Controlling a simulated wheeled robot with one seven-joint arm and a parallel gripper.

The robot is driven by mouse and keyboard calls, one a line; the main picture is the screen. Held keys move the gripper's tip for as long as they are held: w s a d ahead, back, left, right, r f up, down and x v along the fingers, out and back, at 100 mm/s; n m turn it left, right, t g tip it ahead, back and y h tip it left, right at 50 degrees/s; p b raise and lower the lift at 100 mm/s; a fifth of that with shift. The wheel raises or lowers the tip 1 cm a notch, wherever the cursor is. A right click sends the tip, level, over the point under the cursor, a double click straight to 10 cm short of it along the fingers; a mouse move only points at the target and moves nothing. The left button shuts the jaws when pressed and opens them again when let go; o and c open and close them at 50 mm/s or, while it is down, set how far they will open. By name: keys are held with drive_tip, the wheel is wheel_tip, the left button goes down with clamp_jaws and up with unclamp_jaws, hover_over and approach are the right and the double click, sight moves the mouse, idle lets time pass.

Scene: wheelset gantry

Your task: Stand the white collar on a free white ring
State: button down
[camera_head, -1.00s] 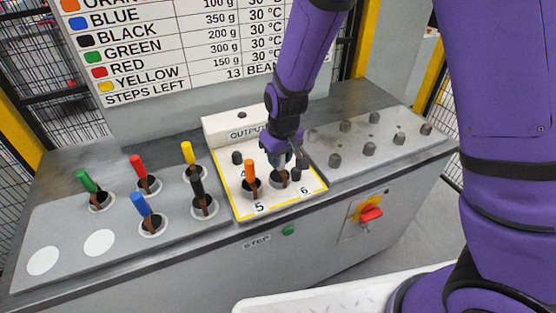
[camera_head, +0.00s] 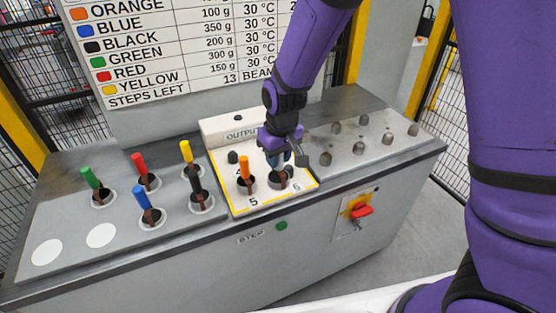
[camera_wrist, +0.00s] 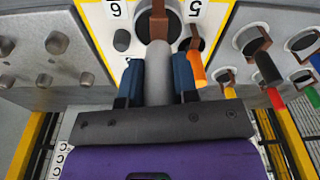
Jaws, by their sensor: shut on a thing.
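The white collar, with a pale grey-white handle (camera_wrist: 157,68), brown bracket and dark round body, sits at output spot 6. In the wrist view my gripper (camera_wrist: 158,80) has its two blue fingers shut on the handle. In the head view my gripper (camera_head: 279,160) reaches down over spot 6 and hides most of the handle; the dark body (camera_head: 277,181) shows below. Two plain white rings, one at the far left (camera_head: 47,252) and one beside it (camera_head: 101,235), lie bare on the grey panel.
The orange collar (camera_head: 245,172) stands close beside at spot 5. Green (camera_head: 91,179), red (camera_head: 141,164), yellow (camera_head: 187,153), blue (camera_head: 143,199) and black (camera_head: 195,181) collars stand on the left panel. Grey knobs line the right panel. A red switch (camera_head: 362,211) is on the front.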

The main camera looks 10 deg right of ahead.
drive_tip(key=shift+r, duration=1.1)
